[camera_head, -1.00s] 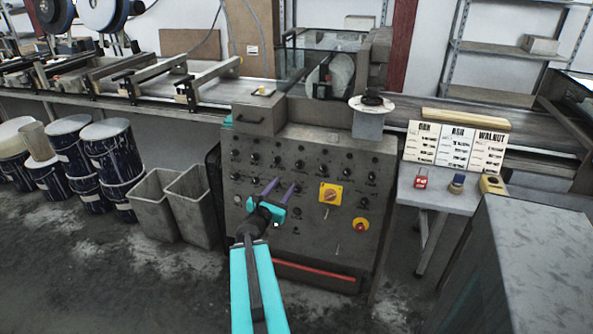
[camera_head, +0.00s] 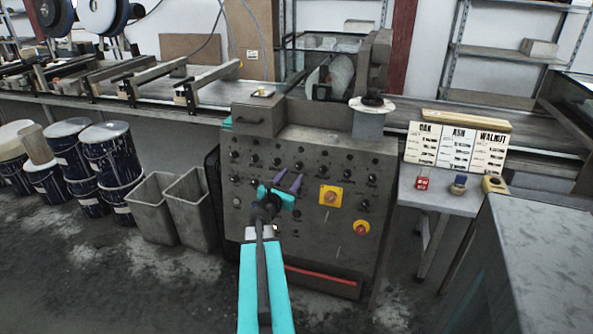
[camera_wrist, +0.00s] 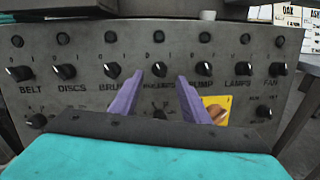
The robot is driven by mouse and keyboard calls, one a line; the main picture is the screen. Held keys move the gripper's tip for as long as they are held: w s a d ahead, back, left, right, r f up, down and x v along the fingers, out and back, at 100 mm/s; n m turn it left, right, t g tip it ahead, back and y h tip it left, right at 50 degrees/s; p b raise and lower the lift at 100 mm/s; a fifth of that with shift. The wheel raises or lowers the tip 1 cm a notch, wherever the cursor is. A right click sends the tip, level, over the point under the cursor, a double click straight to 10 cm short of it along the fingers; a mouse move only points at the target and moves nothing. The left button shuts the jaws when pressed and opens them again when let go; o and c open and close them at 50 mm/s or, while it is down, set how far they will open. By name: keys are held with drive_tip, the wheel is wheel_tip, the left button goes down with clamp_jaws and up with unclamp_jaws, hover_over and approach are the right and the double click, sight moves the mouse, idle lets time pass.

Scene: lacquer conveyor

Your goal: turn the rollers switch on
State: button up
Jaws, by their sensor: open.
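The grey control panel (camera_head: 310,230) carries rows of dark knobs, and an upper row fills the wrist view. The rollers knob (camera_wrist: 159,68) is the middle one there; its small label below is hard to read. My gripper (camera_head: 289,178) points at the panel with two purple fingers. In the wrist view my gripper (camera_wrist: 159,76) is open, with one fingertip to each side of the rollers knob and below its centre. Contact cannot be told. The exact pointing of this knob is too small to tell.
The brush knob (camera_wrist: 112,70) and pump knob (camera_wrist: 204,68) flank the rollers knob closely. A yellow plate with a rotary switch (camera_head: 330,195) and a red button (camera_head: 361,227) sit lower right. Grey bins (camera_head: 187,205) stand left of the panel, a small table (camera_head: 440,198) right.

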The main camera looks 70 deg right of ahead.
sight(298, 168)
drive_tip(key=shift+d, duration=2.75)
drive_tip(key=shift+s, duration=0.1)
drive_tip(key=c, duration=1.1)
drive_tip(key=shift+o, duration=0.2)
